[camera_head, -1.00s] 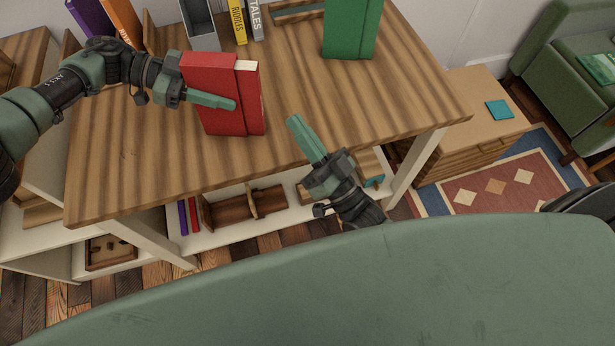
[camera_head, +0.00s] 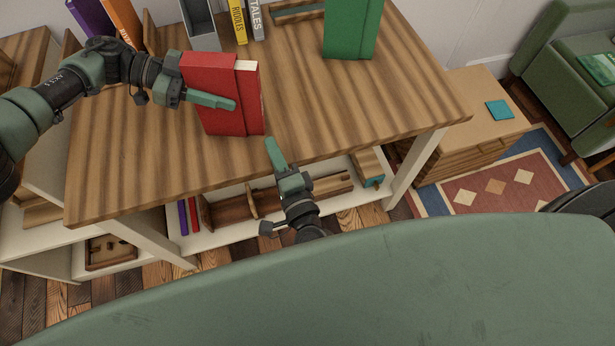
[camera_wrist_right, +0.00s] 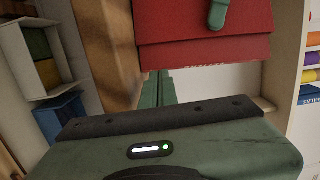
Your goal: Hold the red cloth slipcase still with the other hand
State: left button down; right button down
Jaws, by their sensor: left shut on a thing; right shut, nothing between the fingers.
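The red cloth slipcase (camera_head: 222,118) stands upright on the wooden tabletop. A red book with pale page edges shows in it at its right side (camera_head: 247,98). My left gripper (camera_head: 234,104) is shut on the slipcase, one finger lying across its front face. My right gripper (camera_head: 270,142) is shut and empty, just in front of the table's front edge, below and right of the slipcase, apart from it. In the right wrist view the slipcase (camera_wrist_right: 165,25) fills the top, with a green left fingertip on it, and the right gripper's fingers (camera_wrist_right: 158,85) point towards it.
A green book or case (camera_head: 350,30) stands at the back of the tabletop (camera_head: 345,105). Yellow and grey books (camera_head: 238,22) and a grey open box (camera_head: 199,25) are at the back left. A shelf (camera_head: 235,230) with wooden pieces lies below. The tabletop right of the slipcase is clear.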

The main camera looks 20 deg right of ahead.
aim_at(292, 154)
pick_arm(q)
jog(key=shift+f, duration=0.1)
pick_arm(e)
jog(key=w, duration=0.3)
jog(key=shift+w+a+r, duration=0.1)
jog(key=shift+w+a, duration=0.1)
jog(key=shift+w, duration=0.2)
jog(key=s+d, duration=0.4)
jog(key=shift+s+d+f, duration=0.15)
jog(key=shift+d+f, duration=0.05)
jog(key=s+d, duration=0.1)
jog(key=s, duration=0.8)
jog(key=shift+w+r, duration=0.1)
pick_arm(q)
jog(key=c, duration=0.6)
grip_release()
